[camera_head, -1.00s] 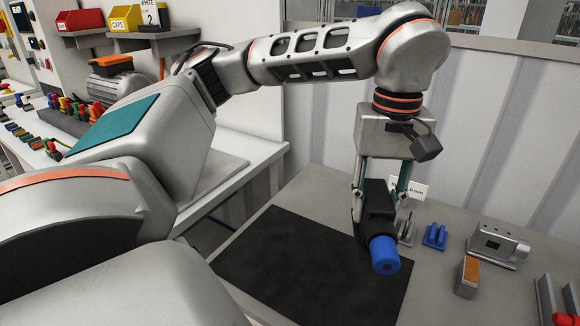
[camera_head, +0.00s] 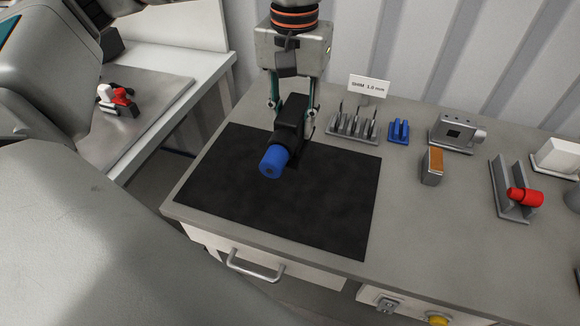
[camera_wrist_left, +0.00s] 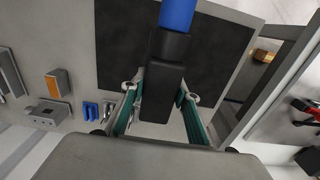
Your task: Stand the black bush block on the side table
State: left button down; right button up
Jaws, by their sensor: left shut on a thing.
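The black bush block (camera_head: 291,118) has a blue cylinder (camera_head: 273,161) sticking out of its near end. My left gripper (camera_head: 291,124) points down and is shut on the block, one finger on each side. In the left wrist view the block (camera_wrist_left: 163,92) sits between the fingers, with the blue cylinder (camera_wrist_left: 178,14) beyond it. The block is over the back part of a black mat (camera_head: 290,205) on a grey table (camera_head: 440,235). A dark shadow shows close beside it; I cannot tell whether it touches the mat. My right gripper is not in view.
Right of the mat stand a shim rack (camera_head: 352,127), blue holder (camera_head: 399,130), grey device (camera_head: 457,134), orange-topped block (camera_head: 432,166) and bracket with a red part (camera_head: 523,197). Another table (camera_head: 150,100) is at the left, across a gap. Most of the mat is clear.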

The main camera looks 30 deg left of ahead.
pick_arm(q)
jog(key=shift+f+b, duration=0.8)
jog(key=shift+f, duration=6.15)
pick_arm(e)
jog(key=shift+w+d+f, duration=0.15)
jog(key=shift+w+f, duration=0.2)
pick_arm(q)
jog(key=shift+f, duration=0.15)
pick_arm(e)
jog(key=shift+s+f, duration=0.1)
pick_arm(q)
jog(key=c, duration=1.5)
grip_release()
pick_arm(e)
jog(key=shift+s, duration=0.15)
